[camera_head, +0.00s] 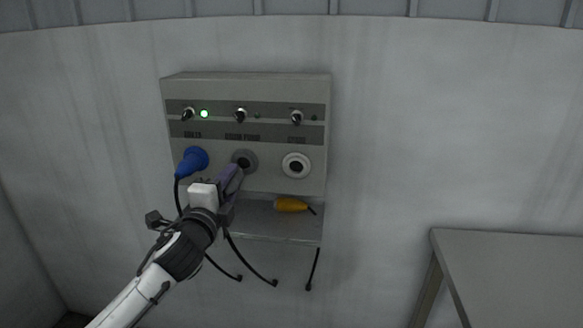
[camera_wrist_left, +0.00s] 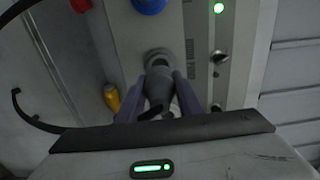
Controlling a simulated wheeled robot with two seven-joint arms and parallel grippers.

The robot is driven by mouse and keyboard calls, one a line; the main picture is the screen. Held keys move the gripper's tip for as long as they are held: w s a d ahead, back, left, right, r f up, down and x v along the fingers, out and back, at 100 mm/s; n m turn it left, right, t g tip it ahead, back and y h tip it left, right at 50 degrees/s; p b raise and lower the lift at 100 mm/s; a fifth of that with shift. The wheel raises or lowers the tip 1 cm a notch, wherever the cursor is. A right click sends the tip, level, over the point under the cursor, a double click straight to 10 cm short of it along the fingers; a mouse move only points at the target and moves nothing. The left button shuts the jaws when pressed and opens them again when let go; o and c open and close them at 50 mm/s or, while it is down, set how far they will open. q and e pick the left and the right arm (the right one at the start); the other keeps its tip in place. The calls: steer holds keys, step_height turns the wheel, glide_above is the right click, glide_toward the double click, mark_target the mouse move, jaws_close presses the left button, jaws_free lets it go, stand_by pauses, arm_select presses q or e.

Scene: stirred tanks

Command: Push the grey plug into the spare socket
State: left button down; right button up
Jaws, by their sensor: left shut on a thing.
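My left gripper (camera_head: 230,180) is shut on the grey plug (camera_wrist_left: 158,88), with its purple fingers on either side of it in the left wrist view (camera_wrist_left: 160,97). The plug's front end points at the grey middle socket (camera_head: 244,159) and overlaps its ring (camera_wrist_left: 158,56). I cannot tell whether it is touching or partly in. In the head view the fingers mostly hide the plug. The white-ringed right socket (camera_head: 296,165) is empty. My right gripper is not in view.
A blue plug (camera_head: 192,161) sits in the left socket of the wall panel (camera_head: 245,88), below a lit green lamp (camera_head: 204,114). A yellow plug (camera_head: 291,205) lies on the shelf (camera_head: 275,230) below. Black cables hang there. A grey table (camera_head: 520,275) stands at the right.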

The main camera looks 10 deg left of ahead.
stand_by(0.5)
arm_select(q)
steer(key=shift+s+d, duration=0.2)
steer(key=shift+d, duration=0.15)
steer(key=s+d+r, duration=0.2)
steer(key=s+d, duration=0.5)
steer(key=s, duration=0.3)
steer(key=s+d+r, duration=0.2)
steer(key=s+d, duration=0.4)
steer(key=s, duration=0.4)
steer(key=shift+d+r+y, duration=0.25)
steer(key=shift+d+y, duration=0.05)
steer(key=shift+d, duration=0.1)
steer(key=shift+s, duration=0.15)
